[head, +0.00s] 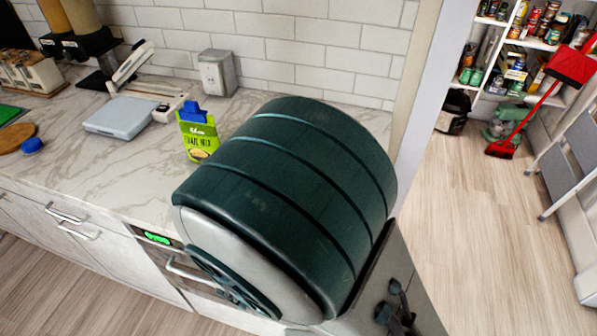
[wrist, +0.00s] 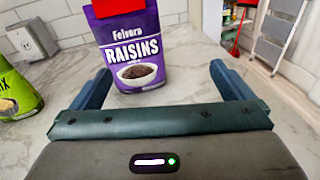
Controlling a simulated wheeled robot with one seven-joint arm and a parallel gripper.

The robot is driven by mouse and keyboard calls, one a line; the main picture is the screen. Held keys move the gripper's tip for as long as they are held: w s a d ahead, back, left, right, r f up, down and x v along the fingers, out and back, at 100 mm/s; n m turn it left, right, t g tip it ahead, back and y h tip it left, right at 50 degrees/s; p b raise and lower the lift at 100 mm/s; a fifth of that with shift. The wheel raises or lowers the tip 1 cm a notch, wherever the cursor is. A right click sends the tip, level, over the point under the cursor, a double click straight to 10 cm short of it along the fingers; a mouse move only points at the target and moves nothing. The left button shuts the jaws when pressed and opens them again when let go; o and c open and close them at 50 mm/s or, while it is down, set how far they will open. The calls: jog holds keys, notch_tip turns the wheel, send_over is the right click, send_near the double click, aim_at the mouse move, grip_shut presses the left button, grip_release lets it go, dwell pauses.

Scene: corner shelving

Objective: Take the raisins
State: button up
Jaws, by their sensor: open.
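The raisins (wrist: 133,52) are a purple pouch with a red top and the word RAISINS, standing upright on the marble counter in the wrist view. My gripper (wrist: 160,77) is open, with its two blue-green fingers spread wide. The pouch stands ahead of the gripper, nearer the left finger, and its base shows between the fingers. I cannot tell whether the left finger touches it. In the head view my dark green arm hides the raisins and the gripper.
A green trail mix pouch (head: 197,136) with a blue top stands on the counter left of my arm; it also shows in the wrist view (wrist: 17,92). A grey scale (head: 120,115) and a wall socket (head: 217,73) are behind. Pantry shelves (head: 540,45) and a step ladder (head: 570,150) are at right.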

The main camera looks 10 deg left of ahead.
jog(key=a, duration=0.1)
jog(key=a+n+y, duration=0.1)
jog(key=s+a+n+t+y, duration=0.1)
jog(key=shift+f, duration=0.35)
jog(key=shift+w+a, duration=0.2)
jog(key=shift+w, duration=0.1)
jog(key=w, duration=0.5)
jog(key=w+d, duration=0.1)
jog(key=w, duration=0.1)
jog(key=shift+w+p, duration=0.4)
jog(key=shift+w+d+r+p, duration=0.1)
jog(key=shift+w+d+p, duration=0.1)
jog(key=shift+w, duration=0.7)
jog(key=shift+w+d+r+p, duration=0.1)
jog(key=shift+w+d+p, duration=0.05)
jog(key=shift+w, duration=0.7)
jog(key=shift+w+d+p, duration=0.15)
jog(key=shift+w+p, duration=0.05)
jog(key=shift+w, duration=0.7)
jog(key=c, duration=0.8)
jog(key=shift+c, duration=0.2)
jog(key=shift+r, duration=0.15)
